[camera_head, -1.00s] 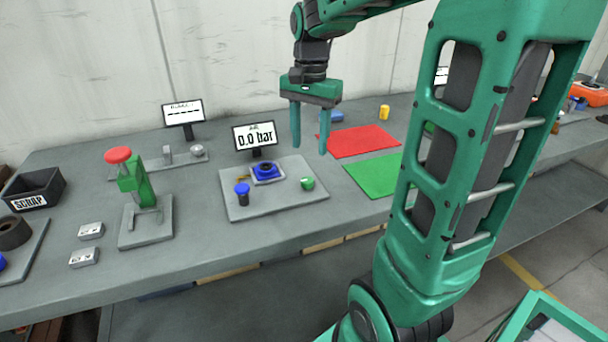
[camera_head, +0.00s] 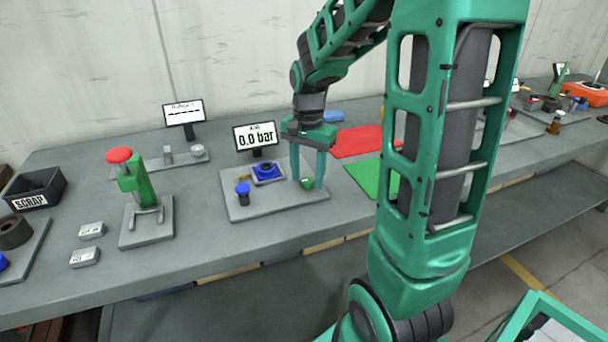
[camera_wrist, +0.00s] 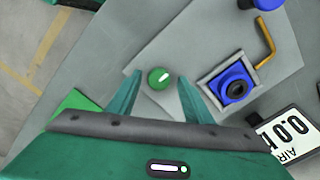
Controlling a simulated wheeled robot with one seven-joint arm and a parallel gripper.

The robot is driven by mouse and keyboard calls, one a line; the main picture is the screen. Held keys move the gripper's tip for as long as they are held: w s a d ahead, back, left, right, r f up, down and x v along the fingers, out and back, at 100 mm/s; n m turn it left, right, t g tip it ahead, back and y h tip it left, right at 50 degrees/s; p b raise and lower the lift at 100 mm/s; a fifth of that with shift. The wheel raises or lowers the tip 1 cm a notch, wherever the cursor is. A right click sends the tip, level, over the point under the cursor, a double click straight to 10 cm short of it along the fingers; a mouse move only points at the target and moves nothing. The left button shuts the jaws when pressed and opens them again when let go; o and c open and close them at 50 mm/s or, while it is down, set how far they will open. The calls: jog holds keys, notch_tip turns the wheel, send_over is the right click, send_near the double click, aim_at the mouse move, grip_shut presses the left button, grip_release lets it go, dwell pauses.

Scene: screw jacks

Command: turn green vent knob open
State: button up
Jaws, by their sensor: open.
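The green vent knob (camera_head: 307,183) sits at the right end of a grey plate (camera_head: 270,206) on the bench. In the wrist view the round knob (camera_wrist: 159,78) has a white mark on its top and lies between and slightly beyond my fingertips. My gripper (camera_head: 307,184) is open, pointing down over the knob, one finger on either side. I see gaps between the knob and both fingers in the wrist view. The display (camera_head: 256,136) behind the plate reads 0.0 bar.
On the same plate are a blue square fixture (camera_head: 266,172) and a blue-topped knob (camera_head: 242,193). A yellow bent lever (camera_wrist: 265,42) lies beside the fixture. Red (camera_head: 362,141) and green (camera_head: 372,178) mats lie to the right. A green press with a red top (camera_head: 132,178) stands left.

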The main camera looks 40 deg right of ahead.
jog(key=c, duration=1.1)
jog(key=shift+o, duration=0.2)
jog(key=shift+n, duration=0.4)
jog(key=n, duration=0.4)
jog(key=shift+w+r, duration=0.1)
jog(key=n, duration=0.9)
jog(key=shift+w, duration=0.1)
jog(key=shift+n, duration=2)
